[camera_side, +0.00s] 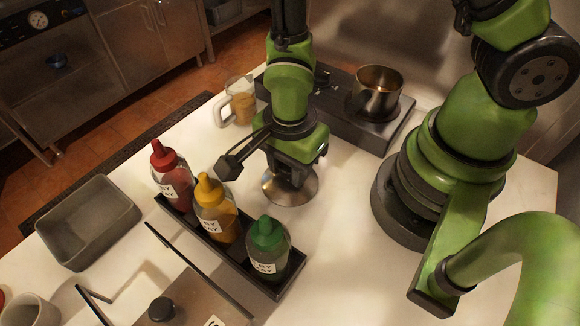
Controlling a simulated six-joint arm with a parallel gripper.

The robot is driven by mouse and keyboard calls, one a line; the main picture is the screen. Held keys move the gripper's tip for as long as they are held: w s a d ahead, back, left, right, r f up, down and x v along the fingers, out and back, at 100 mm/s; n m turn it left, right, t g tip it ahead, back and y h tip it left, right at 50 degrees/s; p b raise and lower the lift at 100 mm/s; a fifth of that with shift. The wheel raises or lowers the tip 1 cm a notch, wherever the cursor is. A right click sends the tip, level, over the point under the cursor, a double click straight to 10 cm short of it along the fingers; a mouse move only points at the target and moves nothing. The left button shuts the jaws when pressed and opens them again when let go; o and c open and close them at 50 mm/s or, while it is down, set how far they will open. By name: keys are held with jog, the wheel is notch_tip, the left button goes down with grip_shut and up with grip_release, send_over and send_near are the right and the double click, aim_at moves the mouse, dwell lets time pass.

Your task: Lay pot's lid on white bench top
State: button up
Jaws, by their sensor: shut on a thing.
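The pot (377,90) is a small shiny metal one. It stands open, without its lid, on the dark burner unit at the back. The lid (290,187) is a shiny round disc below my gripper (289,172), over the white bench top (335,215). My gripper points down and is shut on the lid; the fingertips and knob are mostly hidden by the gripper body. I cannot tell whether the lid touches the bench.
A black rack (231,248) with red (172,172), yellow (216,207) and green (267,246) bottles stands close to the lid's left and front. A measuring jug (240,103) stands behind left. A grey tub (90,222) is far left. Bare bench lies right of the rack.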

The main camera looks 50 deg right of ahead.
jog(key=shift+f, duration=0.55)
jog(key=shift+f, duration=0.15)
jog(key=o, duration=0.9)
